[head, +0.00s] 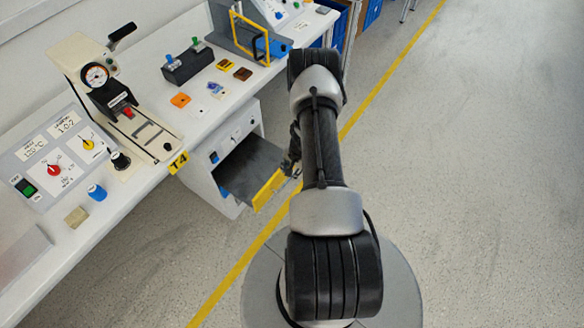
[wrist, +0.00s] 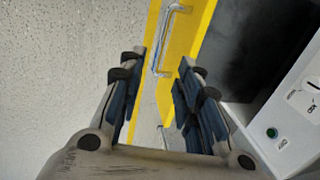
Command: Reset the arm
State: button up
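My arm reaches from my base at the lower middle of the head view toward the bench side. The metal handle (wrist: 163,45) on the yellow door front appears beyond the fingertips. I cannot tell whether a finger touches it. The control panel has a red rotary knob (head: 54,169) and a yellow rotary knob (head: 88,144).
The white bench (head: 150,185) along the left carries a lever press (head: 112,90), a joystick box (head: 188,66), small coloured pieces and a blue cylinder (head: 97,192). The oven-like unit (head: 222,150) stands below it. Grey floor (head: 480,170) is clear to the right.

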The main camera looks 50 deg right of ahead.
jog(key=shift+s+r, duration=0.15)
jog(key=shift+r, duration=0.65)
